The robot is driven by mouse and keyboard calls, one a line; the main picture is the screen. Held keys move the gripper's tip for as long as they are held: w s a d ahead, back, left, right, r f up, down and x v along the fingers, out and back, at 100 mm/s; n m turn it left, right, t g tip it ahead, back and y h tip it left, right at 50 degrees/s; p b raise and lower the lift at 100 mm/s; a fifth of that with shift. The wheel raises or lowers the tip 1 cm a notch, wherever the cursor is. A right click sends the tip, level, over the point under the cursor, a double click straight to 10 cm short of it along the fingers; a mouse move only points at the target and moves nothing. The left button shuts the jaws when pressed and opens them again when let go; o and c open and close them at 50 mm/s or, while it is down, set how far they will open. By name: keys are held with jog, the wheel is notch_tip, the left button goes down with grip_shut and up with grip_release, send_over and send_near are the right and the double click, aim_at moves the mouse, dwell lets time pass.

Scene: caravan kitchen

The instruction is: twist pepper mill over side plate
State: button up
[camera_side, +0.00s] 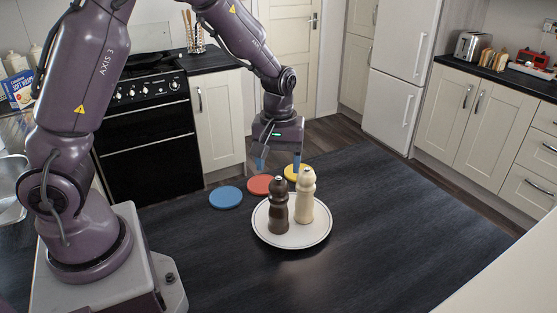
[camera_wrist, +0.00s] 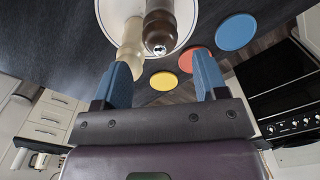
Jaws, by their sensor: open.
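A dark brown mill (camera_side: 278,208) and a cream mill (camera_side: 305,198) stand upright side by side on the white side plate (camera_side: 291,243) with a dark ring near its rim. Both look like pepper mills. My gripper (camera_side: 279,165) is open and empty, with blue fingertips, behind and above the two mills. In the wrist view the dark mill (camera_wrist: 158,28) and the cream mill (camera_wrist: 131,45) show beyond the open fingers (camera_wrist: 161,72), with part of the plate (camera_wrist: 108,14) behind them. The fingers appear apart from both mills.
A blue coaster (camera_side: 225,197), a red coaster (camera_side: 259,185) and a yellow coaster (camera_side: 295,172) lie in a row behind the plate, the yellow one partly hidden. The dark worktop (camera_side: 400,225) is clear to the right and in front.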

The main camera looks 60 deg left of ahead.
aim_at(278, 177)
jog(key=shift+f+m, duration=0.25)
jog(key=shift+m, duration=0.15)
jog(key=shift+f, duration=2.75)
jog(key=c, duration=0.7)
jog(key=shift+c, duration=0.2)
